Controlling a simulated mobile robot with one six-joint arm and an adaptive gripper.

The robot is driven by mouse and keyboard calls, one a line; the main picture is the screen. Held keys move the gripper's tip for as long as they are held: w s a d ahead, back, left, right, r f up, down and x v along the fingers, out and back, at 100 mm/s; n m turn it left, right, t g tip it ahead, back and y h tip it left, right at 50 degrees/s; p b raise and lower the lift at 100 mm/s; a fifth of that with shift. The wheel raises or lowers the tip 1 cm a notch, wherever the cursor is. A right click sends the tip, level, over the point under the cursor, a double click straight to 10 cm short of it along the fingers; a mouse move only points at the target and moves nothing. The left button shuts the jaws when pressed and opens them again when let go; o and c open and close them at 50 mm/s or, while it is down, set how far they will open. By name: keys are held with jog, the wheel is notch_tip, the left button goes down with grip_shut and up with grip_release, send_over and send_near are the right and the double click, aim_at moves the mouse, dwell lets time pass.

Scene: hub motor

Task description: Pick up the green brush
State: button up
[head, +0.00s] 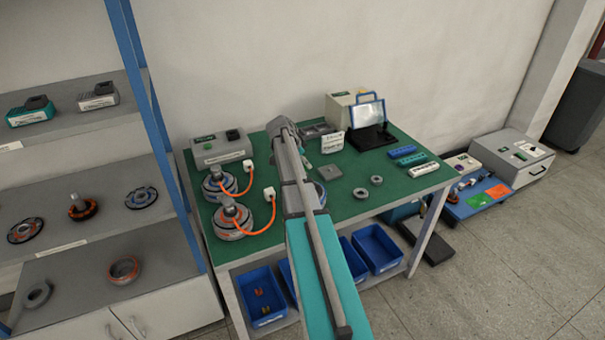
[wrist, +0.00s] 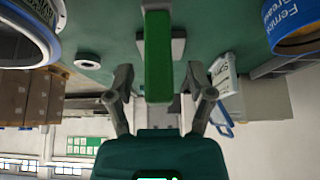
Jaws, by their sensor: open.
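In the wrist view, a long green bar (wrist: 158,55), which looks like the green brush, runs down from the top edge into the space between my fingers. No bristles show, and I cannot tell whether the fingers touch it. My gripper (wrist: 158,80) is open, with one finger on each side of the bar. In the head view my arm reaches over the green-topped table (head: 345,207) and hides the brush; the fingers cannot be made out there.
A grey square plate (head: 334,172) and metal rings (head: 360,193) lie right of my arm. A white sign (head: 332,142) and a tablet stand (head: 371,138) are behind. Hub motors (head: 232,222) with orange cables are at left. A blue grease tub (wrist: 295,25) is near my gripper.

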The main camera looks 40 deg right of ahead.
dwell(0.4)
grip_shut()
jog(key=shift+r, duration=0.25)
notch_tip(320, 180, up, 2)
jog(key=p, duration=0.2)
jog(key=shift+p, duration=0.3)
jog(key=s+a+r+p, duration=0.7)
jog(key=a+r+p, duration=0.3)
jog(key=a, duration=0.2)
jog(key=shift+r, duration=0.3)
jog(key=shift+w+a, duration=0.1)
jog(key=shift+w, duration=0.05)
dwell(0.5)
